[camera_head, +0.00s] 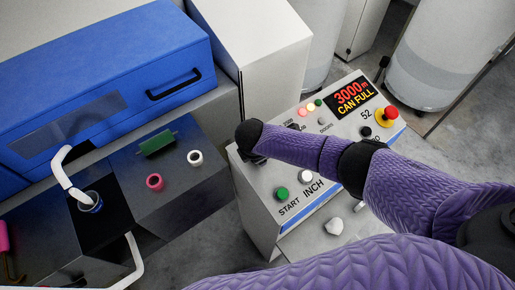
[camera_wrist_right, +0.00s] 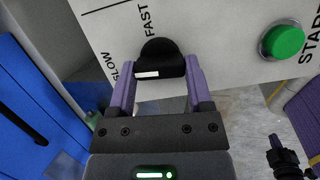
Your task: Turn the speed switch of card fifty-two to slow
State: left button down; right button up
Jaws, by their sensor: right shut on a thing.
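The speed switch is a black knob (camera_wrist_right: 159,52) with a white mark on its near side, seen in the right wrist view. It sits on the white panel beside the printed words FAST, above it, and SLOW, to its left. I cannot tell for sure which word the mark points to. My right gripper (camera_wrist_right: 161,78) is shut on the knob, one finger on each side. In the head view my right arm reaches across card 52's control box (camera_head: 259,212), and its hand hides the switch. My left gripper does not show in the head view.
The panel has a green START button (camera_head: 281,193), a white INCH button (camera_head: 305,176), a red emergency stop (camera_head: 387,113) and a display (camera_head: 351,95) reading 3000 m, CAN FULL. A blue-covered machine (camera_head: 110,75) stands left, and white cans (camera_head: 440,55) stand behind.

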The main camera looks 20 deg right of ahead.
jog(key=shift+n, duration=0.6)
jog(key=o, duration=1.3)
jog(key=shift+r+p, duration=0.15)
jog(key=shift+p, duration=0.15)
jog(key=p+v, duration=0.2)
jog(key=v, duration=0.3)
jog(key=p+v, duration=0.2)
jog(key=v, duration=0.2)
jog(key=shift+s+a+r, duration=0.1)
jog(key=shift+s+r, duration=0.2)
jog(key=shift+s, duration=0.05)
